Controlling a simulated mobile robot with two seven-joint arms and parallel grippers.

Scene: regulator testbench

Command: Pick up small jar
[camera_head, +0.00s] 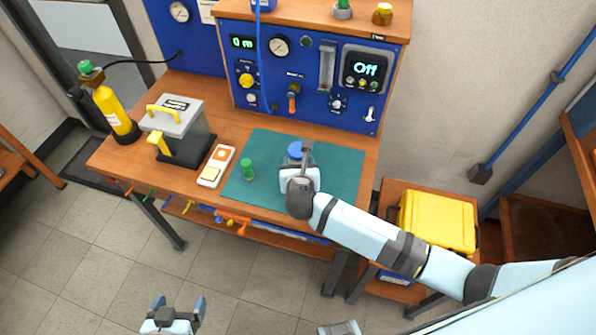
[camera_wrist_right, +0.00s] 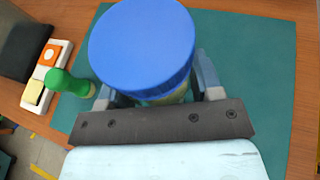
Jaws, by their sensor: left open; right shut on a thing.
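A small jar with a blue lid (camera_head: 295,149) is at the green mat (camera_head: 340,180) on the workbench. In the right wrist view, its blue lid (camera_wrist_right: 142,45) fills the upper middle, with a little of the pale body below it. My right gripper (camera_head: 299,163) is shut on this jar, one finger on each side. The jar's base is hidden, so I cannot tell whether it touches the mat. My left gripper (camera_head: 178,305) is open and empty, low in the head view, in front of the bench.
A green-topped item (camera_head: 247,168) stands left of the jar. A white switch box (camera_head: 216,167), a grey case (camera_head: 177,127) and a yellow cylinder (camera_head: 112,108) are further left. The blue regulator panel (camera_head: 300,75) stands behind. A yellow case (camera_head: 437,220) is at right.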

